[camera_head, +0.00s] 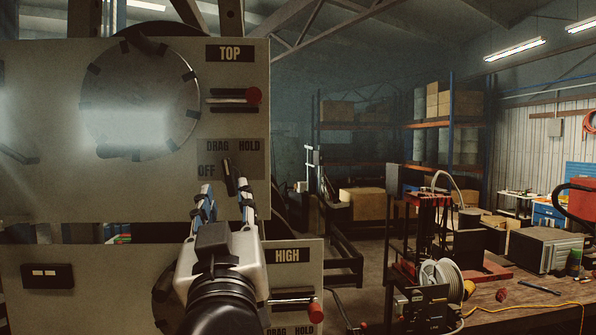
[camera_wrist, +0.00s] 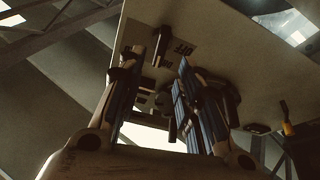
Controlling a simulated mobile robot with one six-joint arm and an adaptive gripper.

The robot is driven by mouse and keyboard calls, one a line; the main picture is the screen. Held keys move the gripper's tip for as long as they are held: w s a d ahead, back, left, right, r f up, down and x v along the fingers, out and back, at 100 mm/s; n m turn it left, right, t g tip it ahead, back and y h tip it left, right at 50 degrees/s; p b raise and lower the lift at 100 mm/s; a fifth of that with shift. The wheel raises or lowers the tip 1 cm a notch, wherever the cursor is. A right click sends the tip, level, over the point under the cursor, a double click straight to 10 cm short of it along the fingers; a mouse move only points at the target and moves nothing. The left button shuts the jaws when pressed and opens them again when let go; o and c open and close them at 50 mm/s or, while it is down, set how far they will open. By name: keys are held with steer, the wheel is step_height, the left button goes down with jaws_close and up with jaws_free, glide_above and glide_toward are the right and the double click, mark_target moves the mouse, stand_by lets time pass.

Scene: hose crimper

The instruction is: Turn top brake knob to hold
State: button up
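The top brake knob (camera_head: 229,176) is a slim black handle on the upper panel marked TOP (camera_head: 230,54). It stands nearly upright, its upper end closest to the DRAG mark and between OFF and HOLD. My gripper (camera_head: 226,190) is open, with one finger to each side of the knob's lower part in the head view. The head view does not show whether the fingers touch the knob. In the wrist view my spread fingers (camera_wrist: 160,88) point at the panel, with no object clearly held between them.
A red-tipped lever (camera_head: 253,95) sits above the knob. A round dark-rimmed disc (camera_head: 140,90) is to its left. The lower panel marked HIGH (camera_head: 287,256) has another red-tipped lever (camera_head: 315,312). A workbench (camera_head: 525,300) with equipment stands at right.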

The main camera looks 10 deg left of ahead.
mark_target(228, 177)
steer(key=p+x, duration=0.1)
steer(key=x, duration=0.7)
steer(key=shift+p, duration=0.35)
steer(key=shift+c, duration=0.3)
steer(key=c, duration=0.7)
